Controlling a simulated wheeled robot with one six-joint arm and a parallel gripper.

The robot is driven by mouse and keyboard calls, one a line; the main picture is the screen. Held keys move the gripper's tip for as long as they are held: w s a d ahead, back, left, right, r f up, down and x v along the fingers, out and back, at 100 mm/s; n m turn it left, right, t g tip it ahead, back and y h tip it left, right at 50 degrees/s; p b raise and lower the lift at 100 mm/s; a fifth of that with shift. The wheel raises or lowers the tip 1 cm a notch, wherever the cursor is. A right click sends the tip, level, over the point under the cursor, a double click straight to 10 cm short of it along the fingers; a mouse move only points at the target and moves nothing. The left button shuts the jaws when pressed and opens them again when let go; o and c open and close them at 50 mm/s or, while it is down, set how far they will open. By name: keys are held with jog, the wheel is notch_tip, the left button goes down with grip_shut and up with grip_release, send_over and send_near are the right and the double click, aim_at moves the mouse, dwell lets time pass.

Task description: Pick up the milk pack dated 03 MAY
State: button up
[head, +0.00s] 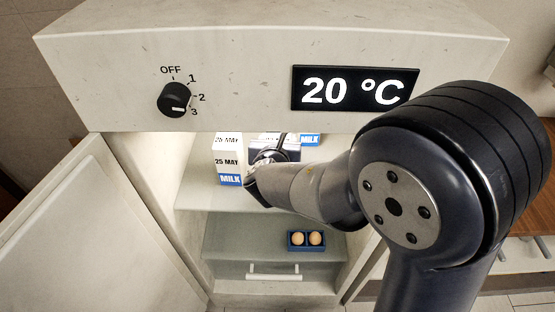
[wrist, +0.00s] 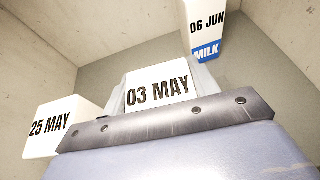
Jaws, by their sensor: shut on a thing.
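The milk pack dated 03 MAY (wrist: 158,90) is at the middle of the wrist view, with its white dated face towards the camera. My gripper (wrist: 161,86) is shut on this pack, its grey fingers on the left and right sides of it. In the head view my gripper (head: 270,156) is inside the open fridge, mostly hidden by my own arm, and the held pack cannot be made out there. Whether the pack touches the shelf cannot be told.
A milk pack dated 25 MAY (head: 228,160) stands left of my gripper; it also shows in the wrist view (wrist: 50,127). A pack dated 06 JUN (wrist: 206,30) stands to the right. Two eggs in a blue holder (head: 307,249) sit below. The fridge door (head: 90,230) is open at left.

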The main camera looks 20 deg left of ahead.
grip_shut()
jog(key=shift+r, duration=0.1)
